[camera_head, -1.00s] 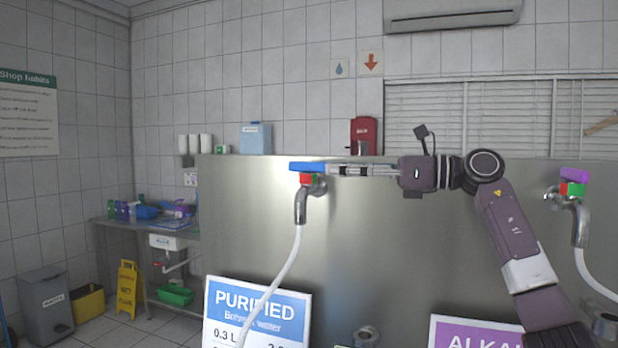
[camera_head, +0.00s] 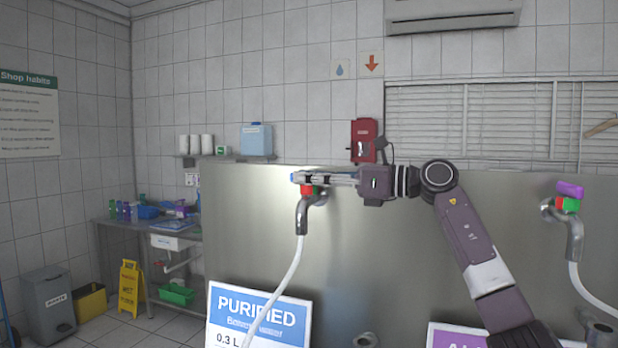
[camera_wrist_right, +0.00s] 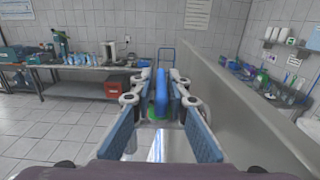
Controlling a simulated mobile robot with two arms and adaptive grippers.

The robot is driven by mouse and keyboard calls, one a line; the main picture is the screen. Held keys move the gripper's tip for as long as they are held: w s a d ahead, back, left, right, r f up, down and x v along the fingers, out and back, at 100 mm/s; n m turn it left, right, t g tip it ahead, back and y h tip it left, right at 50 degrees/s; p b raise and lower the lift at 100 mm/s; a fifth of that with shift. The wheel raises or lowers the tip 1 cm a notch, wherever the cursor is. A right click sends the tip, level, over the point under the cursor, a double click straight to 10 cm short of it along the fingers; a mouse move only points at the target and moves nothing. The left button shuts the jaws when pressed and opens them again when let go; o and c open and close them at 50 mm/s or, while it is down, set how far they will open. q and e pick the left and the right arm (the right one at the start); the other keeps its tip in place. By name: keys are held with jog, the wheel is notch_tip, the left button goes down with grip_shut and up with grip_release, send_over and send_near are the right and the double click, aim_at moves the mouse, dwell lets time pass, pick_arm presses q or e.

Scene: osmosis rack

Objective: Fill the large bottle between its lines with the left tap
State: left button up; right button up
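The left tap (camera_head: 302,215) is a metal spout with a red and green collar and a white hose, in front of the steel panel. Its blue handle (camera_head: 293,177) is mostly hidden by my right gripper (camera_head: 301,178) in the head view. In the right wrist view, the blue handle (camera_wrist_right: 161,92) stands between the two fingers of my right gripper (camera_wrist_right: 161,100). The fingers are apart, with a gap on each side of the handle. The large bottle is not in view. My left gripper is not in view.
The steel panel (camera_head: 400,250) spans the middle. A second tap (camera_head: 573,235) with a purple handle is at the right. A blue PURIFIED sign (camera_head: 258,308) and a purple sign (camera_head: 455,337) stand low in front. A sink bench (camera_head: 130,222) is at the left.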

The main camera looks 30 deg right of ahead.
grip_shut()
jog(key=shift+f+m+t+h+b, duration=0.15)
jog(key=shift+m+t+h+b, duration=0.55)
jog(key=shift+h, duration=0.1)
jog(key=shift+m+t+h+b, duration=0.3)
jog(key=shift+m+t+h, duration=0.6)
jog(key=shift+m+h, duration=0.65)
jog(key=shift+n+h, duration=0.25)
jog(key=shift+o, duration=2.3)
grip_release()
jog(key=shift+d, duration=0.1)
